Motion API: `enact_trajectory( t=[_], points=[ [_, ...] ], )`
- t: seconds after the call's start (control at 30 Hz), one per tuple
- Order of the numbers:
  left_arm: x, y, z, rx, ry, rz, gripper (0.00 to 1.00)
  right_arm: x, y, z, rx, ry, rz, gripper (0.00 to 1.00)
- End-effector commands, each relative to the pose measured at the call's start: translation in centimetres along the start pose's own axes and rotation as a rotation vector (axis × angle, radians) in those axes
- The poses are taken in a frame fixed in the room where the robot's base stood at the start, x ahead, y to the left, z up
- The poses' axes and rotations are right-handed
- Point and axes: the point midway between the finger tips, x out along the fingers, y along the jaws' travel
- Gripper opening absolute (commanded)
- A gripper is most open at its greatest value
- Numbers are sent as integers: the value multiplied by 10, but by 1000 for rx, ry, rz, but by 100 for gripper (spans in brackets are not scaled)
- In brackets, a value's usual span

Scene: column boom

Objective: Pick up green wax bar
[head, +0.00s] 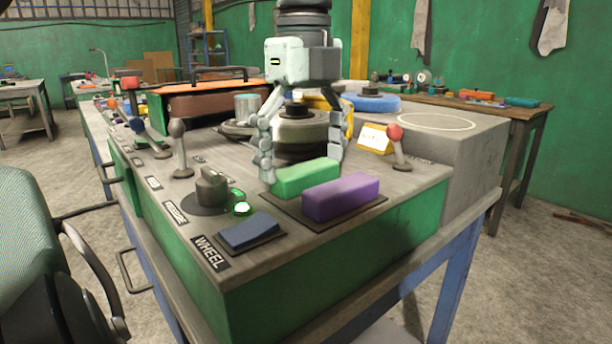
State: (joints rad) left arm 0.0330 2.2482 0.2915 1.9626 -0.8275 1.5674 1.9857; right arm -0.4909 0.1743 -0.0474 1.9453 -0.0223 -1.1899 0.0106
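The green wax bar (306,178) lies on a dark flat tray (347,217) near the front of the console top, side by side with a purple bar (341,198). My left gripper (302,168) points down at the green bar from above. Its fingers are spread wide, one by the bar's left end and one by its right end. I cannot tell whether either finger touches the bar. My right gripper is not in view.
A red-knobbed lever (396,134) and a yellow-framed card (374,139) stand right of the gripper. A rotary knob (211,187), a lit green button (242,209) and a blue pedal-like block (250,231) lie to the left. A round grinder-like wheel sits behind the fingers.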

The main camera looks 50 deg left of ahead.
Motion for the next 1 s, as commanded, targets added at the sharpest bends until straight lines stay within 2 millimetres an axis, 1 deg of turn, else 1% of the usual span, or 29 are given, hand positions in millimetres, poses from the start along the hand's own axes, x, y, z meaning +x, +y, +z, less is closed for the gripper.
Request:
enact_trajectory(
  t=[0.03, 0.2, 0.23, 0.47, 0.57, 0.67, 0.77, 0.83, 0.87, 0.9, 1.0],
  points=[
    [0, 0, 0, 0, 0, 0, 80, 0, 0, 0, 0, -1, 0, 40],
    [0, 0, 0, 0, 0, 0, 59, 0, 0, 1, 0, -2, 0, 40],
    [-1, 0, 0, 0, -1, -1, 57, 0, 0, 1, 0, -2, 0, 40],
    [-1, 0, 0, 0, -1, -1, 57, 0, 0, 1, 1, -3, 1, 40],
    [-5, 0, 0, 0, -2, -2, 57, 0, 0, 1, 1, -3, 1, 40],
    [-14, 0, 0, 0, -4, -2, 57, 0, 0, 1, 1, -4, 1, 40],
    [-28, -1, 0, -2, -4, -4, 57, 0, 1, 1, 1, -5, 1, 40],
    [-42, -1, 0, -2, -4, -4, 57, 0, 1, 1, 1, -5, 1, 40],
    [-46, 4, 1, -2, -3, -7, 57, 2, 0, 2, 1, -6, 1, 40],
    [-50, 14, 3, -1, -1, -7, 57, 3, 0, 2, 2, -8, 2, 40],
    [-64, 37, 7, 0, -1, -9, 57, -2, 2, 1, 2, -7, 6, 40]
  ],
)
